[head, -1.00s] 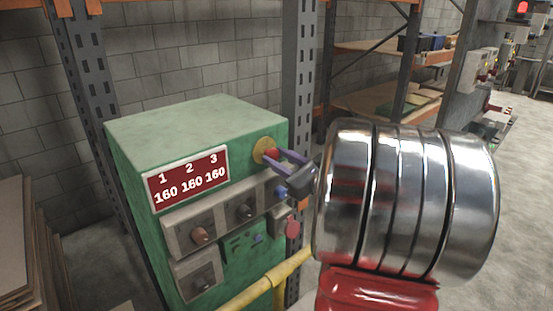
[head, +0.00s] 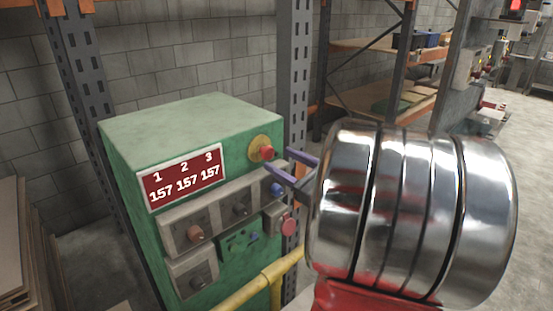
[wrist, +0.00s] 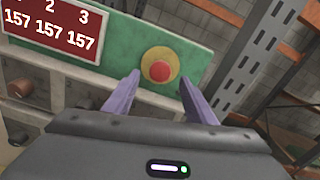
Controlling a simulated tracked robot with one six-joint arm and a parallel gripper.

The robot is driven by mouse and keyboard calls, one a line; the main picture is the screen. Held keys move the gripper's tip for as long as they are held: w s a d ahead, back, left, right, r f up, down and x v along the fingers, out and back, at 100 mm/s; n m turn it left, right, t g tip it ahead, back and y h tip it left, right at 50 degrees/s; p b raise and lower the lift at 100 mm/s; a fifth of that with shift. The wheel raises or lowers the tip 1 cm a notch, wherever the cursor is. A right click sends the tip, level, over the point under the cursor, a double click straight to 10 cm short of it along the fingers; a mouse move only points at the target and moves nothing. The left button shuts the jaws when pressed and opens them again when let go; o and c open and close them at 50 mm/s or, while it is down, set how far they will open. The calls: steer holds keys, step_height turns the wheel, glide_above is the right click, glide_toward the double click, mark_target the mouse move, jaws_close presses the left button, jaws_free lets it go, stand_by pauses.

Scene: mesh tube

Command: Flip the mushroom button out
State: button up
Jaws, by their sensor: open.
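The red mushroom button (head: 266,153) sits on a round yellow plate at the upper right of the green control box's front. It also shows in the wrist view (wrist: 160,71), seen between and beyond my fingertips. My gripper (head: 277,162) is open and empty, its two purple fingers pointing at the button from the right. In the wrist view my gripper (wrist: 159,76) has one finger at each side of the button, apart from it. A gap shows between the fingertips and the button in the head view. My shiny arm hides the area right of the box.
The green box (head: 190,117) bears a red display (head: 183,178) reading 157 three times. Knobs and a lower red button (head: 289,227) sit below. A yellow rail (head: 262,281) runs in front. A grey rack post (head: 293,80) stands behind the box.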

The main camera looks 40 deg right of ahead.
steer(key=s, duration=0.9)
steer(key=shift+s+a, duration=0.2)
steer(key=shift+s, duration=0.2)
